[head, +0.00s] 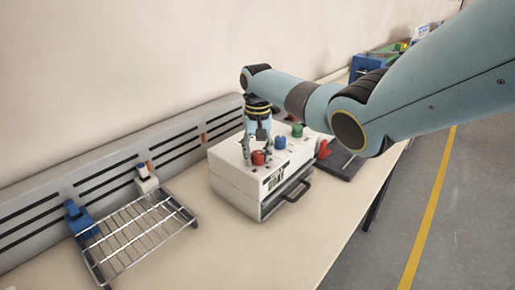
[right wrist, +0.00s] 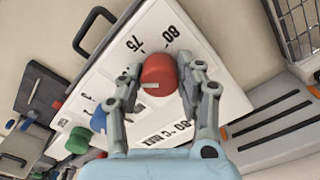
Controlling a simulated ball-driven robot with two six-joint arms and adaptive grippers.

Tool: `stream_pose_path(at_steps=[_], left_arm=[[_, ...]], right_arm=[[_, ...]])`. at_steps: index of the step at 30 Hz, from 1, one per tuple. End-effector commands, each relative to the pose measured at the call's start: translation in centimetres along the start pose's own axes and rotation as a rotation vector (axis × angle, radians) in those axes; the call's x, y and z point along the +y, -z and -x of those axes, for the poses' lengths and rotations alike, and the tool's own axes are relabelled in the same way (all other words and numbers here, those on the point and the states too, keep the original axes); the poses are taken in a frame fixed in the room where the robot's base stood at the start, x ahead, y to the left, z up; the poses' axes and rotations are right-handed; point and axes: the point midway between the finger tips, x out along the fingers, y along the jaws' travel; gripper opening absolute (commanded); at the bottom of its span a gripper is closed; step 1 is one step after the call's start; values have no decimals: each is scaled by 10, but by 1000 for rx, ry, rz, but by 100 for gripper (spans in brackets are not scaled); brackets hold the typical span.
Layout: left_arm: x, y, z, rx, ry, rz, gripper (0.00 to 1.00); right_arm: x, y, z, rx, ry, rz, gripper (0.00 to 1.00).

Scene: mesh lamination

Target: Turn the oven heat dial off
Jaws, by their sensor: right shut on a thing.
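The oven is a white box (head: 230,182) on the bench. Its top carries a red heat dial (head: 258,158), a blue knob (head: 280,142) and a green knob (head: 297,130). My right gripper (head: 259,151) reaches down from above and is shut on the red dial. In the right wrist view the red dial (right wrist: 158,72) sits between the two fingers of my right gripper (right wrist: 162,78). A short pale mark shows on the dial, and printed numbers 75 and 80 lie around it. My left gripper is not in view.
A wire rack (head: 140,235) with a blue clamp (head: 78,218) stands left of the oven. A slotted grey rail (head: 110,178) runs along the wall. The oven's dark handle (head: 297,193) sticks out in front. A red object (head: 323,149) lies to its right. The front bench is clear.

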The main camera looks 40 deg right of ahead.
Motion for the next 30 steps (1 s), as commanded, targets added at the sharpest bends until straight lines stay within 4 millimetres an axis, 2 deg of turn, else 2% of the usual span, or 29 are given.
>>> stream_pose_path(at_steps=[12,30], left_arm=[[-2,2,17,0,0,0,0],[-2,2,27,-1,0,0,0]], right_arm=[[0,1,2,4,0,395,4],[-1,2,2,5,-1,966,4]])
